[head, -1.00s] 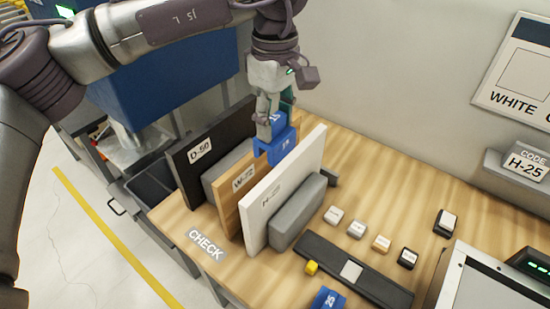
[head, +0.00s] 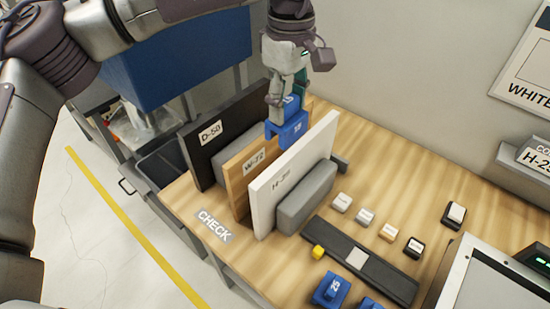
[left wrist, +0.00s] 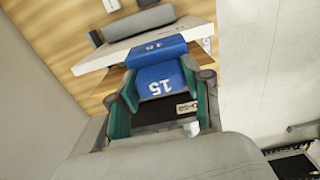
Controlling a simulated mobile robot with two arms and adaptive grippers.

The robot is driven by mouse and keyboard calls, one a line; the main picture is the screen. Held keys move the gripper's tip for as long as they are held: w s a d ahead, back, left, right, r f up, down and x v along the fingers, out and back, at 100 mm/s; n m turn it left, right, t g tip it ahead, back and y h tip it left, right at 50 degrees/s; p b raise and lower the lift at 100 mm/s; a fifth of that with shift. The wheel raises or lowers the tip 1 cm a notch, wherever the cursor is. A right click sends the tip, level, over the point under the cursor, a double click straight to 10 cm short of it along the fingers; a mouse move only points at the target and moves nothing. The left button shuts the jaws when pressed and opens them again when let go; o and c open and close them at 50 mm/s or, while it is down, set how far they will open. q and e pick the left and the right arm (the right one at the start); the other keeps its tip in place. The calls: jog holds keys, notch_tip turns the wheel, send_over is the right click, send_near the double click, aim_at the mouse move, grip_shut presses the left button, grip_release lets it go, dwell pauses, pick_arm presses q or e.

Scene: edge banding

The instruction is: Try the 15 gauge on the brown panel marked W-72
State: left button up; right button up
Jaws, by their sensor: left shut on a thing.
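The blue 15 gauge (head: 290,130) is a fork-shaped block held in my left gripper (head: 288,98). It is over the top edge of the brown panel (head: 240,183) marked W-72, near the panel's far end. I cannot tell whether it touches or straddles that edge. In the left wrist view the gauge (left wrist: 160,78) shows its 15 between the green-padded fingers of my left gripper (left wrist: 160,92). The brown panel stands upright between a black panel (head: 205,155) marked D-50 and a white panel (head: 290,175). My right gripper is not in view.
Grey blocks (head: 308,198) stand beside the panels. Other blue gauges (head: 330,290), one marked 25, lie at the front. A dark strip (head: 385,272) and several small labelled blocks (head: 365,217) lie to the right. A CHECK label (head: 213,225) is at the table's left edge.

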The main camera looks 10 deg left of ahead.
pick_arm(q)
jog(key=w+a+r+p, duration=0.1)
jog(key=w+a+p, duration=0.1)
send_over(258, 141)
notch_tip(258, 141, down, 6)
jog(key=shift+r+b, duration=0.1)
jog(key=shift+b, duration=0.25)
jog(key=shift+f+b, duration=0.6)
jog(key=shift+f, duration=0.05)
jog(key=shift+f+b, duration=0.65)
dwell(1.0)
jog(key=o, duration=1.3)
